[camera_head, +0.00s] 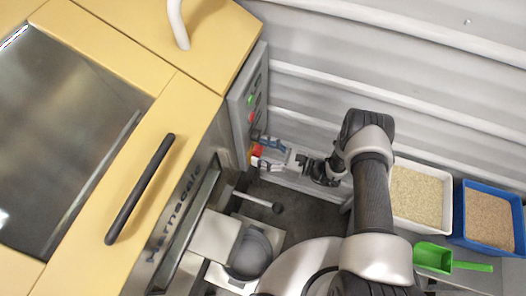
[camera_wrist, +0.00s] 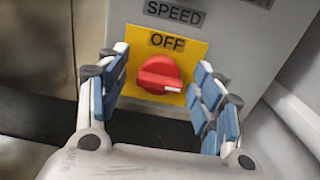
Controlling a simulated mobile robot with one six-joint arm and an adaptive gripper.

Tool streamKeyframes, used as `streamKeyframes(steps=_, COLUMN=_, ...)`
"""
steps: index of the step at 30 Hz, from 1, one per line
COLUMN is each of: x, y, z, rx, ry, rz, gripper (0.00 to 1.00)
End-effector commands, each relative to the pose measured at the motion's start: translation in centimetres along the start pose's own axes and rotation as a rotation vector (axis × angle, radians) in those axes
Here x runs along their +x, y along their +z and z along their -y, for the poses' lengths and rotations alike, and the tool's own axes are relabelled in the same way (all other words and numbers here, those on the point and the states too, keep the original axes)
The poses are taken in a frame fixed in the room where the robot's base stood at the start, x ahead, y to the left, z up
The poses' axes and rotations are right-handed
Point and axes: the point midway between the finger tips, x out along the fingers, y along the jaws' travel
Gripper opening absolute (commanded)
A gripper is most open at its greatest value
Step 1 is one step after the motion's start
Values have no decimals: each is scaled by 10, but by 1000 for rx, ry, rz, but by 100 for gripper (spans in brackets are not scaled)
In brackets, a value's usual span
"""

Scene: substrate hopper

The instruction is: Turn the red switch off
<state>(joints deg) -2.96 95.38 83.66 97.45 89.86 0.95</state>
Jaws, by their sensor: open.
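The red switch (camera_wrist: 160,74) is a round knob on a yellow plate (camera_wrist: 137,47) marked OFF at its top. A white mark on the knob points to the right, away from the OFF word. The switch also shows small in the head view (camera_head: 257,149), on the side of the yellow machine. My gripper (camera_wrist: 163,60) is open, with one blue-padded finger on each side of the knob in the wrist view. I cannot tell whether either finger touches it.
A grey panel (camera_head: 241,104) carries the switch, with green and red buttons above it. A corrugated wall (camera_head: 330,55) runs close behind my arm. A white tray (camera_head: 446,190), a blue tray (camera_head: 461,215) and a green scoop (camera_head: 433,258) lie at right.

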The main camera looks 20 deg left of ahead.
Motion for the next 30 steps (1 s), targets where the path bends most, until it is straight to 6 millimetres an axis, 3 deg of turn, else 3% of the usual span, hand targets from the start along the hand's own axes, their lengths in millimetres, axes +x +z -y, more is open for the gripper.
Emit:
streamKeyframes(steps=6, x=0, y=0, z=0, rx=0, ry=0, rz=0, gripper=60)
streamKeyframes(steps=26, x=0, y=0, z=0, rx=0, ry=1, rz=0, gripper=16)
streamKeyframes(steps=30, x=0, y=0, z=0, rx=-4, ry=1, rz=0, gripper=16)
